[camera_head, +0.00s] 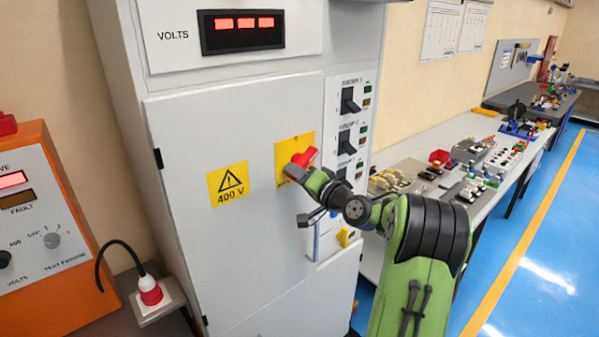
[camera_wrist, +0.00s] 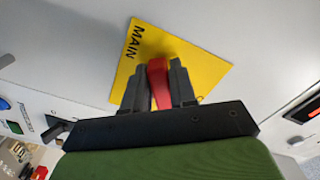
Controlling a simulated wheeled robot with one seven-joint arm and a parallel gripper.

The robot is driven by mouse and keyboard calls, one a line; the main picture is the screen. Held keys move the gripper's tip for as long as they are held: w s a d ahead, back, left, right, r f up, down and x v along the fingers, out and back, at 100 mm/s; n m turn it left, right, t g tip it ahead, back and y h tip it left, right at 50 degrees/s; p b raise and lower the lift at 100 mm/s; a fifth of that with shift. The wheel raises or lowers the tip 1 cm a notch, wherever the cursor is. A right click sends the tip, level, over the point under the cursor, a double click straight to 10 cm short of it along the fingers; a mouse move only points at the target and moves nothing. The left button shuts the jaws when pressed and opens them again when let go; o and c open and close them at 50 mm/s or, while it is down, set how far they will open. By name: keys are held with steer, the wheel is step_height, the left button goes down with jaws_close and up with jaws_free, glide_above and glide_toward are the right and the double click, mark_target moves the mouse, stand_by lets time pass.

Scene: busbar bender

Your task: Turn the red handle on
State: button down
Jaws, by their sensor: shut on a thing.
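The red handle (camera_head: 304,157) sits on a yellow plate (camera_head: 288,150) on the door of the grey cabinet (camera_head: 250,240). In the head view it is tilted, with its upper end toward the right. My gripper (camera_head: 312,172) is at the handle, coming from the lower right. In the wrist view the red handle (camera_wrist: 158,82) stands between the two dark fingers of my gripper (camera_wrist: 159,85), which are shut on it. The yellow plate (camera_wrist: 205,72) behind it reads "MAIN". The lower part of the handle is hidden by the gripper body.
A 400 V warning sign (camera_head: 228,184) is left of the handle. Black rotary switches (camera_head: 348,142) line the panel to the right. A lit red display (camera_head: 243,30) is above. An orange unit (camera_head: 50,230) and a red plug (camera_head: 149,291) stand left. A bench (camera_head: 420,190) runs along the right.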

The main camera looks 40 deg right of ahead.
steer(key=m+p, duration=0.1)
steer(key=m, duration=0.1)
steer(key=r+m+p, duration=0.1)
steer(key=shift+a+r+m, duration=0.15)
steer(key=shift+a+m, duration=0.05)
steer(key=shift+m, duration=0.2)
steer(key=shift+r+m+p, duration=0.15)
steer(key=shift+m+p, duration=0.6)
steer(key=shift+m, duration=0.05)
steer(key=shift+r+m+p, duration=0.15)
steer(key=shift+m+p, duration=0.6)
steer(key=shift+m, duration=0.05)
steer(key=c, duration=1)
jaws_free()
steer(key=s+b, duration=0.3)
steer(key=s, duration=1.2)
steer(key=shift+s+d+b, duration=0.15)
steer(key=shift+s+b, duration=0.25)
